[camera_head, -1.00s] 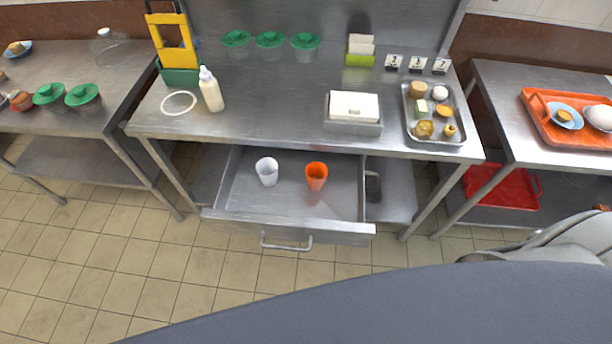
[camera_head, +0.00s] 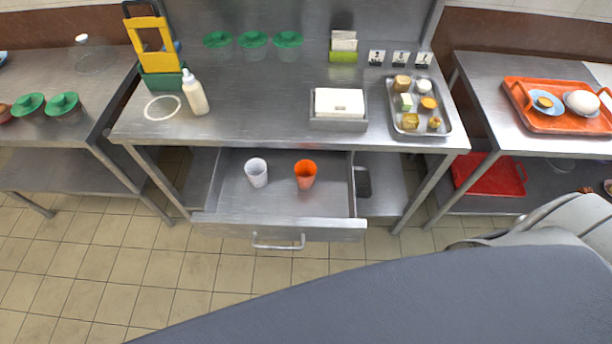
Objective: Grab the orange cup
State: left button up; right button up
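The orange cup (camera_head: 305,174) stands upright in the pulled-out metal drawer (camera_head: 335,207) under the middle table. A white cup (camera_head: 257,172) stands upright to its left in the same drawer, with a gap between them. The drawer has a bar handle (camera_head: 278,246) on its front. Neither gripper shows in the head view, and nothing is touching the orange cup.
The middle table (camera_head: 250,125) holds a cream bottle (camera_head: 194,92), a white ring (camera_head: 162,107), a box of white paper (camera_head: 339,104) and a food tray (camera_head: 446,126). Side tables stand left and right. Grey arm parts of mine fill the lower right.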

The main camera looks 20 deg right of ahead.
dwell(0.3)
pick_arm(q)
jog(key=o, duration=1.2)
